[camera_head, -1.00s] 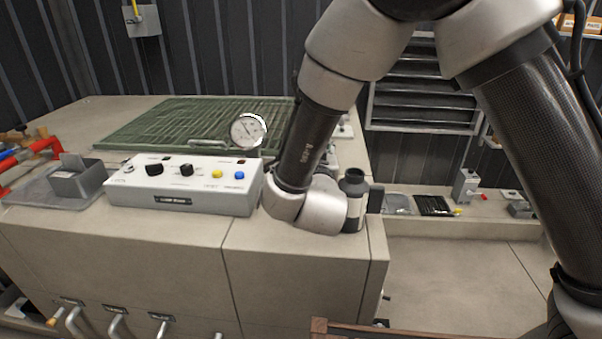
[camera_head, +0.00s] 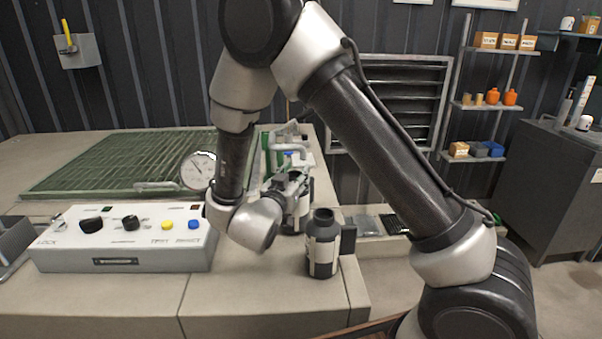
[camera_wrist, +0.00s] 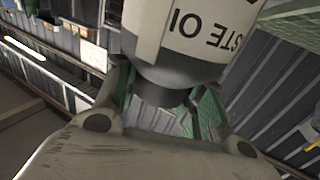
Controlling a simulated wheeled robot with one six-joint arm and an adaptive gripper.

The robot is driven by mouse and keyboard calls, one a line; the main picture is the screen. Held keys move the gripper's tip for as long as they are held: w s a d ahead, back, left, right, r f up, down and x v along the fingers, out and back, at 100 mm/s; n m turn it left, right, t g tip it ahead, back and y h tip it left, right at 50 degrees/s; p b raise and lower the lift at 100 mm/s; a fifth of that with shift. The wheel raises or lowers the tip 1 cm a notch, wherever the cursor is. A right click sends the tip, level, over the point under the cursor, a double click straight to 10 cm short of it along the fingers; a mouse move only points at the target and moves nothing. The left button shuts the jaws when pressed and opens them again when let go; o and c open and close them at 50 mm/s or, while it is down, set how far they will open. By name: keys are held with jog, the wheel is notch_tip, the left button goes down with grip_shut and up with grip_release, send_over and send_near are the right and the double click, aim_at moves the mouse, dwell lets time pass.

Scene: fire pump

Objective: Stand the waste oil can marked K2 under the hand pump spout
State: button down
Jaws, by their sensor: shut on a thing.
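My gripper (camera_head: 291,184), partly hidden by my wrist in the head view, is shut on the neck of a waste oil can (camera_head: 298,217). In the wrist view the held can (camera_wrist: 188,35) has a white label reading "STE OI", upside down, and a dark shoulder and neck between the fingers (camera_wrist: 166,105). Its K mark does not show. A second dark can (camera_head: 322,243) with a white label stands upright at the bench's right front, apart from the gripper. The hand pump (camera_head: 290,150), with grey bent pipe, is behind the held can; I cannot tell whether the can is under its spout.
A white control box (camera_head: 125,238) with knobs and buttons sits left of my arm. A round gauge (camera_head: 198,171) and a green grating (camera_head: 125,160) are behind it. A black tray (camera_head: 394,223) lies to the right. The front of the bench (camera_head: 240,300) is clear.

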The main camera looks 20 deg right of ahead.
jog(key=x, duration=0.4)
jog(key=w+d, duration=0.1)
jog(key=w+d+f, duration=0.1)
jog(key=shift+w+f, duration=0.25)
jog(key=shift+w, duration=0.05)
jog(key=c, duration=0.9)
grip_release()
jog(key=shift+f, duration=0.1)
jog(key=shift+a, duration=0.1)
